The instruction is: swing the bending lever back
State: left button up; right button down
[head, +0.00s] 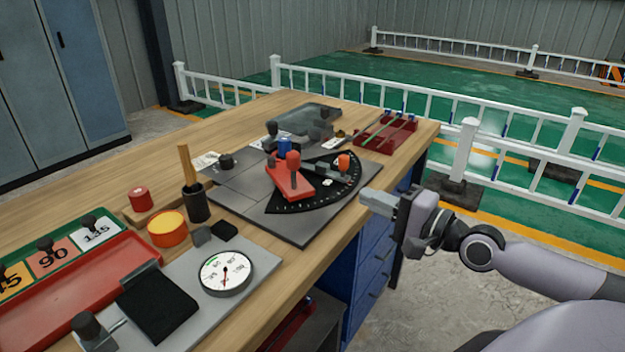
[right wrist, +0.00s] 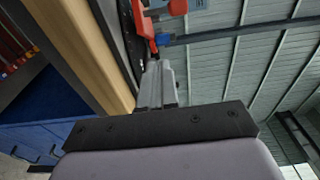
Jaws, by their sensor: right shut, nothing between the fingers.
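The bending plate (head: 300,228) lies on the workbench with a black graduated arc (head: 318,203) and a red block with a red knob (head: 292,170). My right gripper (head: 366,197) is shut and empty, just off the bench's right edge, to the right of and apart from the lever. Its closed fingers also show in the right wrist view (right wrist: 155,85), with red and blue parts beyond them. My left gripper is out of view.
A dial gauge (head: 226,272), a black cup (head: 195,203) and a yellow-orange round tin (head: 167,229) stand at the front left. A red tray (head: 385,135) with rods lies at the back right. White railings (head: 470,140) stand behind the bench.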

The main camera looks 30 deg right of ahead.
aim_at(288, 163)
jog(key=p+x, duration=0.2)
jog(key=x, duration=0.3)
jog(key=shift+w+a+r, duration=0.1)
jog(key=shift+w, duration=0.05)
jog(key=x, duration=0.3)
jog(key=shift+w+a, duration=0.1)
jog(key=shift+w, duration=0.2)
jog(key=shift+w+a+p, duration=0.35)
jog(key=shift+a+p, duration=0.2)
jog(key=shift+w+a+p, duration=0.3)
jog(key=shift+a+p, duration=0.25)
jog(key=shift+a, duration=0.05)
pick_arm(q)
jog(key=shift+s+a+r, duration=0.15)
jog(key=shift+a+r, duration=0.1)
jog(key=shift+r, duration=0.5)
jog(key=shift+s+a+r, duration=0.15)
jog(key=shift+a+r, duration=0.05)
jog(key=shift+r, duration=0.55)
pick_arm(e)
jog(key=shift+w+a, duration=0.35)
jog(key=shift+a, duration=0.3)
pick_arm(q)
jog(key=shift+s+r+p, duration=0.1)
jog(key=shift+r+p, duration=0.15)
jog(key=shift+p, duration=0.15)
pick_arm(e)
jog(key=shift+a, duration=0.2)
